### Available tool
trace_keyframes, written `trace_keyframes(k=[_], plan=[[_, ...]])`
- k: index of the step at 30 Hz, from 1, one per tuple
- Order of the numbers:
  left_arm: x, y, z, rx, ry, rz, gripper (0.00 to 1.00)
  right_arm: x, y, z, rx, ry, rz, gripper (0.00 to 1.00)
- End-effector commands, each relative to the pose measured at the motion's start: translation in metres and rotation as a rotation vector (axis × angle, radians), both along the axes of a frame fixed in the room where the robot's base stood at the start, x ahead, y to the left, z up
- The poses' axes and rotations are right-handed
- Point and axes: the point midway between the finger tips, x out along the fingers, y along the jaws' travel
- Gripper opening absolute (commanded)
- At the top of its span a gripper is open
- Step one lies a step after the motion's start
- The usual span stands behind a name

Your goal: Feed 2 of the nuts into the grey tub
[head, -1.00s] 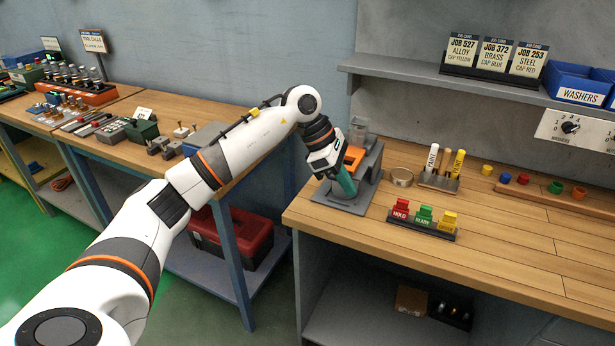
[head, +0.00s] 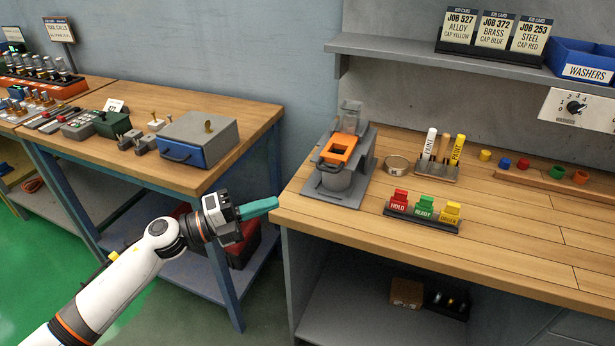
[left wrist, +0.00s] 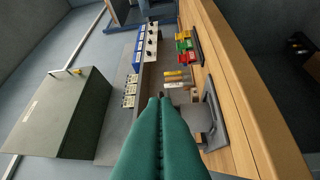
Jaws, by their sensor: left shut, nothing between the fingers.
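A grey feeder (head: 357,170) stands at the left end of the right-hand bench. My left gripper (head: 275,203) has teal fingers, shut and empty, left of the feeder by the bench's front left corner. The shut fingers also show in the left wrist view (left wrist: 161,102). My right gripper is not in view.
A roll of tape (head: 397,165), a marker holder (head: 437,170) and a rack of coloured tags (head: 423,217) stand right of the feeder. A shelf (head: 400,48) hangs above. A blue-fronted grey box (head: 200,138) is on the left bench. A gap separates the benches.

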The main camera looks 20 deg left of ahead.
Motion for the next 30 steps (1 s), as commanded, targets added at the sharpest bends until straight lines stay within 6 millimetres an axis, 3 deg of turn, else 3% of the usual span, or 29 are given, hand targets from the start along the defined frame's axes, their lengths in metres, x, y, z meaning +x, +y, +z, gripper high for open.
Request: trace_keyframes(k=[12,21,30], plan=[[0.056,-0.066,0.015,0.001,-0.005,-0.004,0.0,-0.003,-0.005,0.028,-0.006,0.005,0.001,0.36],[0.091,-0.067,0.017,0.004,-0.002,-0.002,0.0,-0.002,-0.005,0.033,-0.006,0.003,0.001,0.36],[0.094,-0.067,0.016,0.005,-0.002,-0.003,0.0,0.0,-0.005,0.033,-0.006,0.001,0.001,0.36]])
